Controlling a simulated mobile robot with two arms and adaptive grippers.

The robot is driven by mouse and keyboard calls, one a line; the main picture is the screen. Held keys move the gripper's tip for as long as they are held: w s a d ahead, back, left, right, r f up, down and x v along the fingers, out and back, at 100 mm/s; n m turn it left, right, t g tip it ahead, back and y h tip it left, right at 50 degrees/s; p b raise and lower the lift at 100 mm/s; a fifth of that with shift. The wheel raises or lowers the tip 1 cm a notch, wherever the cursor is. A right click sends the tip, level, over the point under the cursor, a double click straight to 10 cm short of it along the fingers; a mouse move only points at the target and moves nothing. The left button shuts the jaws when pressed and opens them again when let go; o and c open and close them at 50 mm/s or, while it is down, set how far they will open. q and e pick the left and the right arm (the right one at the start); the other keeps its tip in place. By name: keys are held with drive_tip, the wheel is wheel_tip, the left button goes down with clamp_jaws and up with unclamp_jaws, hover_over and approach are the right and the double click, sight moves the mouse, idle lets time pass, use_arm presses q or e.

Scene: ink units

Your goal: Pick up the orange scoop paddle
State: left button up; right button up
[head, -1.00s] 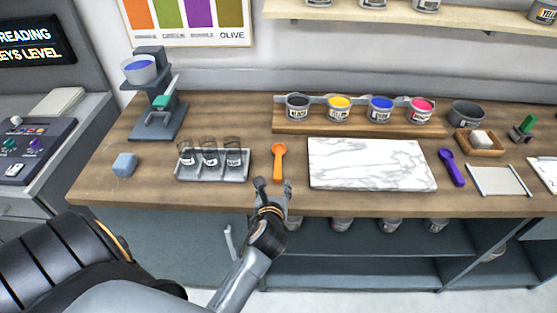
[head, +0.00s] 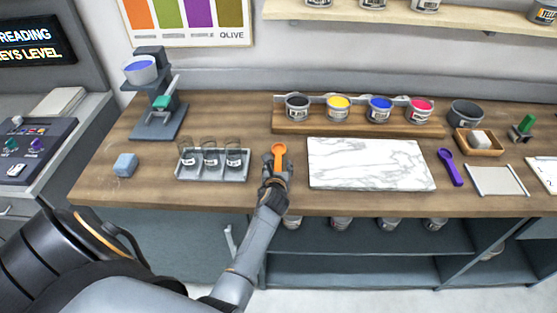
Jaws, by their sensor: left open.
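The orange scoop paddle (head: 279,152) lies on the wooden counter in the head view, between the jar tray and the marble slab, its round end away from me. My left gripper (head: 277,163) is open at the near part of the paddle, with a finger on each side of it. The handle's near end is partly hidden by the gripper. I cannot tell whether the fingers touch it. My right gripper is not in view.
A grey tray with several glass jars (head: 211,180) stands left of the gripper. The white marble slab (head: 370,165) lies close on the right. A purple scoop (head: 451,167) lies farther right. Ink tins on a wooden riser (head: 350,125) stand behind.

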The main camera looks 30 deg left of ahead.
use_arm(q)
drive_tip(key=shift+w+a+f, duration=0.1)
drive_tip(key=shift+w+a, duration=0.05)
drive_tip(key=shift+w, duration=0.1)
drive_tip(key=shift+s, duration=0.1)
drive_tip(key=shift+c, duration=0.6)
clamp_jaws()
